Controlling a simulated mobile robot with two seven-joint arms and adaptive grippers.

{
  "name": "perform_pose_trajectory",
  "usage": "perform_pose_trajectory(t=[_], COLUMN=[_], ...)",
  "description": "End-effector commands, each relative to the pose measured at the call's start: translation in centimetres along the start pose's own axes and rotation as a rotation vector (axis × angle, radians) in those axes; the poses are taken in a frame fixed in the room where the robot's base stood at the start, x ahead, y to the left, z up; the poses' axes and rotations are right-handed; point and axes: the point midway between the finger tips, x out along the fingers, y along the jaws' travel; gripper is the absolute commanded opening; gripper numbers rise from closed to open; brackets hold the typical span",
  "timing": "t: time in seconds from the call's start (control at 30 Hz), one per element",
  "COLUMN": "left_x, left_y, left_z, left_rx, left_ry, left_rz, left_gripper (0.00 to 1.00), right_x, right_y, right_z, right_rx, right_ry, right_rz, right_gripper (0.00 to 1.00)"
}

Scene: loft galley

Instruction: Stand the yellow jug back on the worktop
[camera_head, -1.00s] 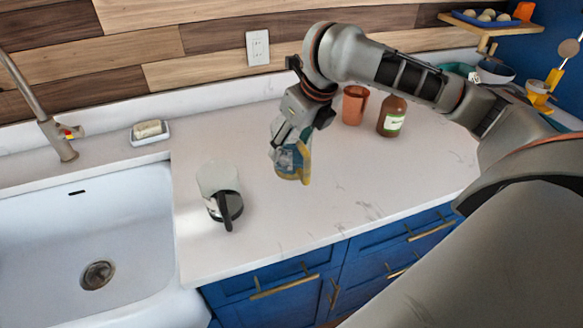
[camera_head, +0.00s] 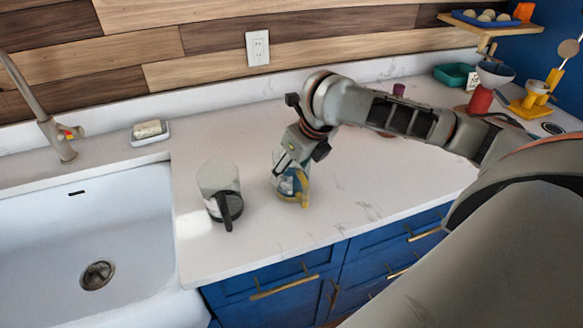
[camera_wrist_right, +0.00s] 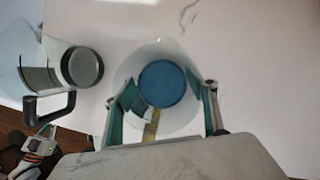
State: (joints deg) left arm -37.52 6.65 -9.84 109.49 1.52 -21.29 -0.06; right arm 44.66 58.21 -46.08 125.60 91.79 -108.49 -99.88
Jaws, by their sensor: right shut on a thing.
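The yellow jug (camera_head: 284,184), clear-bodied with a yellow handle, looks close to upright over the middle of the worktop (camera_head: 350,200). My right gripper (camera_head: 291,160) is shut on it from above. I cannot tell whether its base touches the worktop. In the right wrist view the jug (camera_wrist_right: 158,57) sits between the two fingers of my right gripper (camera_wrist_right: 163,108), with a blue round part in its middle and the yellow handle toward the palm. A part of what looks like my left arm shows small at the lower left there; its jaws are unclear.
A clear jug with a black handle (camera_head: 219,182) stands just left of the yellow jug, a small gap between. The sink (camera_head: 90,235) is farther left, with a soap dish (camera_head: 150,132) behind. A red bottle (camera_head: 480,99) stands at the right. The front worktop is clear.

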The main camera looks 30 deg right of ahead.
Motion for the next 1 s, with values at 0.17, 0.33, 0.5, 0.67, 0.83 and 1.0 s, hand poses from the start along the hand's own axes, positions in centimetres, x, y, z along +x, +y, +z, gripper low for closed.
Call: perform_pose_trajectory(t=[0.17, 0.33, 0.5, 0.67, 0.83, 1.0], left_x=[-0.1, -0.1, -0.1, -0.1, 0.0, 0.1], left_y=[0.0, -0.1, -0.2, -0.2, -0.2, -0.2], left_z=[0.2, 0.3, 0.4, 0.4, 0.3, 0.1], left_rx=[0.001, 0.004, 0.008, 0.009, 0.009, 0.007], left_ry=[-0.004, -0.005, -0.005, -0.006, -0.004, 0.000], left_rz=[0.000, 0.001, 0.001, 0.001, 0.001, 0.000], left_gripper=[0.00, 0.00, 0.00, 0.00, 0.00, 0.00], right_x=[0.2, 0.2, 0.1, -0.9, -3.9, -7.4], right_y=[0.0, 0.0, 0.0, -0.1, -0.1, -0.1], right_z=[-0.1, -0.1, -0.1, 0.1, 0.2, 0.2], right_rx=[0.001, 0.001, 0.001, 0.000, -0.001, -0.001], right_ry=[0.001, 0.001, 0.000, -0.003, -0.006, -0.006], right_rz=[0.000, 0.000, 0.000, 0.000, -0.002, -0.003], right_gripper=[0.70, 0.74, 0.74, 0.74, 0.74, 0.74])
